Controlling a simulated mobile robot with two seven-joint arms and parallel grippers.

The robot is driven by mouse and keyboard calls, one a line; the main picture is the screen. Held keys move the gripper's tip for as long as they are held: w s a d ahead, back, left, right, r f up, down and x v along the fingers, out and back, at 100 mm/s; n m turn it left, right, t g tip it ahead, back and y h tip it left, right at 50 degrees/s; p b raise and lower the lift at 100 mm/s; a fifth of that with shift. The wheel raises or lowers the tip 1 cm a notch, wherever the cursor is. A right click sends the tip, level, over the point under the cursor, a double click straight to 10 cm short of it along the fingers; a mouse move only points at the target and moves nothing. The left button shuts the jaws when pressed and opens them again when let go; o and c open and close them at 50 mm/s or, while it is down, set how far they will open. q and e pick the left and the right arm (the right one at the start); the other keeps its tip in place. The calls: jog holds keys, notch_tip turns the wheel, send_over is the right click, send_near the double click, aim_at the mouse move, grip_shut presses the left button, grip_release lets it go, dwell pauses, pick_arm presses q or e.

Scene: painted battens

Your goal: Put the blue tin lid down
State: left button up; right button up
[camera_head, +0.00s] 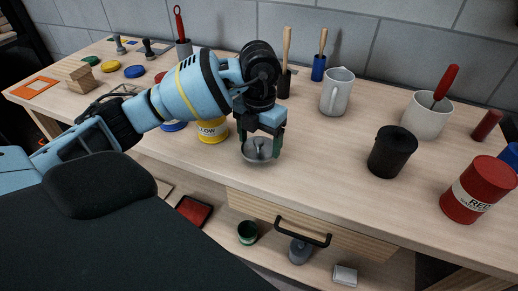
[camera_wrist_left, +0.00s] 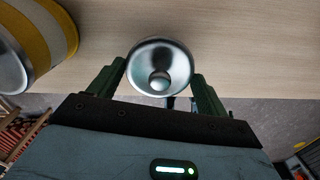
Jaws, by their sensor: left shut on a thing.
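My left gripper (camera_head: 262,142) is shut on a round silver-grey metal piece with a knob in its middle (camera_head: 257,150), near the front edge of the bench. In the left wrist view the metal piece (camera_wrist_left: 160,66) sits between the two fingers (camera_wrist_left: 158,88); no blue shows on it. I cannot tell whether it touches the bench. A flat blue disc, like a tin lid (camera_head: 135,71), lies at the back left of the bench, well away from the gripper. A blue thing (camera_head: 173,126) shows partly behind my left arm. My right gripper is not in view.
The yellow tin (camera_head: 212,131) stands close left of the gripper, and shows in the left wrist view (camera_wrist_left: 48,35). A black pot (camera_head: 391,152), red tin (camera_head: 478,190), white jug (camera_head: 337,93) and white crock (camera_head: 425,117) stand right. Bare bench (camera_head: 325,155) lies between gripper and black pot.

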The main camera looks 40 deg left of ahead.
aim_at(259, 148)
pick_arm(q)
notch_tip(259, 148, down, 4)
jog(key=shift+r, duration=0.25)
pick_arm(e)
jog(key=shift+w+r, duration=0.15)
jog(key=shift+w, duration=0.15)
pick_arm(q)
jog(key=shift+f, duration=0.15)
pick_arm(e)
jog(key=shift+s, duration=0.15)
pick_arm(q)
jog(key=o, duration=0.9)
jog(key=shift+o, duration=0.2)
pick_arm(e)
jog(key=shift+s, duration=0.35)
